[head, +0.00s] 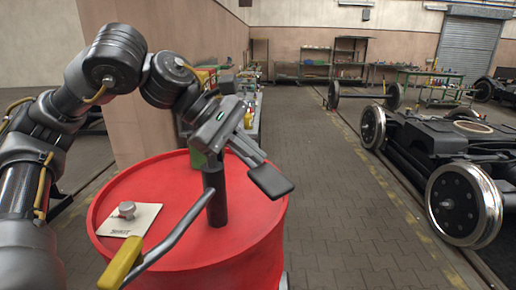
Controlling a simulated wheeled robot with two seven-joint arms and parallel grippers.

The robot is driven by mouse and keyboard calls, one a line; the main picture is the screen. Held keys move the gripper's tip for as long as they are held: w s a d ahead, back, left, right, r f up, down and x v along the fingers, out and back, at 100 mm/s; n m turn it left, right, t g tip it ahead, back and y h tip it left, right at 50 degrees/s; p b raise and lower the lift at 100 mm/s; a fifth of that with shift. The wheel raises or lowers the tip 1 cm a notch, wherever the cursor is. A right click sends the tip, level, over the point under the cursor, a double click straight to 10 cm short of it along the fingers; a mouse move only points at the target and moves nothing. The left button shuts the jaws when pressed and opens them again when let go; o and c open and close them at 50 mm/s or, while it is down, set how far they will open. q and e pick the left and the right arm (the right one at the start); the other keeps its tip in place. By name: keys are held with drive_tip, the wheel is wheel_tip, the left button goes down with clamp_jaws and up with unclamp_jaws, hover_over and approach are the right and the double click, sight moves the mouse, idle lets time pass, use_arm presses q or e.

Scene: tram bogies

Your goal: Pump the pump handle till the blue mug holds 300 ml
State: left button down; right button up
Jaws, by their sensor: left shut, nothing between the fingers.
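The pump stands on a red drum (165,190), its dark post (216,196) rising from the lid. The pump handle (172,236) is a grey bent lever running from the post toward the front left, ending in a yellow grip (121,264) low in the view. My left gripper (268,179) is above the drum's right side, beside the post's top and well away from the yellow grip. Its fingers are shut and empty. It partly hides the pump's top. I do not see the blue mug. My right gripper is not in view.
A cream plate (146,215) with a grey knob (127,209) lies on the drum lid. A bogie with steel wheels (463,204) stands at the right. Shelves (349,50) and benches stand at the back. The paved floor (330,200) between drum and bogie is clear.

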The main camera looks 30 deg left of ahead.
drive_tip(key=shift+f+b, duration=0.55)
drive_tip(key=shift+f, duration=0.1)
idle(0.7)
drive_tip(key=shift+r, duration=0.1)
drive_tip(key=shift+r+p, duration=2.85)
drive_tip(key=shift+p, duration=0.05)
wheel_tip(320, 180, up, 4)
drive_tip(key=p, duration=0.4)
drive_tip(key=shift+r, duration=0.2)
